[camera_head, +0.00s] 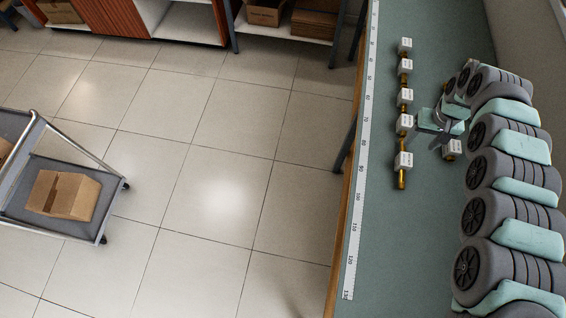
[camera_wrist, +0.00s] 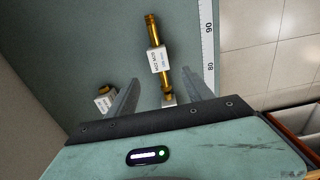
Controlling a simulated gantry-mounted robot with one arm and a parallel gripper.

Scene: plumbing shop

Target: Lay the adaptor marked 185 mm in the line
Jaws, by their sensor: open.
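Several brass adaptors with white label blocks stand in a column along the bench in the head view, the nearest adaptor (camera_head: 403,162) being the longest visible. Another labelled adaptor (camera_head: 452,149) lies to the right of the column, partly hidden by my arm. My gripper (camera_head: 437,128) is open beside the column. In the wrist view, a long brass adaptor (camera_wrist: 158,58) lies beyond my gripper (camera_wrist: 162,80), and a white block (camera_wrist: 169,101) shows between the fingers, mostly hidden. The off-column adaptor (camera_wrist: 104,98) shows left of the left finger. I cannot read the label lengths.
A white measuring strip (camera_head: 357,180) runs along the left edge of the green bench (camera_head: 400,260). My arm's thick wheeled links fill the bench's right side. The bench below the column is clear. A cart with a cardboard box (camera_head: 63,194) stands on the floor at left.

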